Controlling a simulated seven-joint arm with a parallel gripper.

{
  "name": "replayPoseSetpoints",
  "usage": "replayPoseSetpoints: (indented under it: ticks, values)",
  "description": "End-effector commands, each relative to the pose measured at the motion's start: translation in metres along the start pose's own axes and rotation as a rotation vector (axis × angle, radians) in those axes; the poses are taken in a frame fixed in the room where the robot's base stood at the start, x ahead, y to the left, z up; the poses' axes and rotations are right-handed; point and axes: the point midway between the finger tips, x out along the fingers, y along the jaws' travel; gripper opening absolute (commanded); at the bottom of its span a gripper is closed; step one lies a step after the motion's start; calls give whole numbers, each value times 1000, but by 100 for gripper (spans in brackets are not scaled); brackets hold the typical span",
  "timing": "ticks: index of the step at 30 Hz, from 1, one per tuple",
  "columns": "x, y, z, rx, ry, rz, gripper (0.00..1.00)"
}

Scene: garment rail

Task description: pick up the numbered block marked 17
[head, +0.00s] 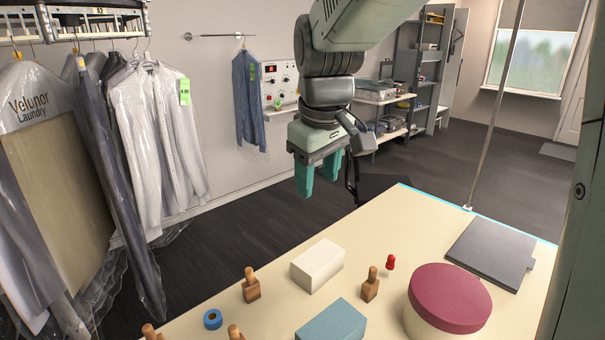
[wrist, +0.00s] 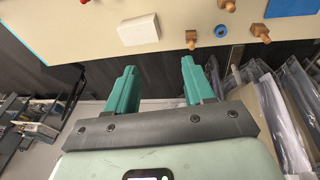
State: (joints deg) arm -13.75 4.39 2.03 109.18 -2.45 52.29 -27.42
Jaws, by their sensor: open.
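Several small wooden blocks with knobbed handles stand on the cream table. One is at the middle left (head: 251,291), one right of the white box (head: 370,290), and others at the front edge (head: 235,333). In the wrist view a wooden block (wrist: 191,39) and another (wrist: 261,33) show near the table edge. No number is readable on any, so I cannot tell which is marked 17. My gripper (head: 318,174) is open and empty, above and beyond the table's far left edge. Its green fingers (wrist: 158,72) are apart from everything in the wrist view.
A white box (head: 318,265), teal box (head: 332,322), blue tape roll (head: 212,319), red pin-like piece (head: 390,262), round maroon-topped cushion (head: 450,297) and dark flat plate (head: 492,252) lie on the table (head: 410,225). A pole (head: 497,110) rises behind. Bagged garments (head: 158,130) hang left.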

Motion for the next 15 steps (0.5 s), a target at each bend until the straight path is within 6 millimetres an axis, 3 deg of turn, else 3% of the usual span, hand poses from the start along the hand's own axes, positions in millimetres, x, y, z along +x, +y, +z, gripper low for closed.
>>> replayPoseSetpoints:
  ticks: [3, 9, 15]
  values:
    - [51, -5, -46, -160, -44, -46, 53]
    - [146, -31, -106, -424, -97, -121, 53]
    - [229, -64, -136, -623, -130, -184, 53]
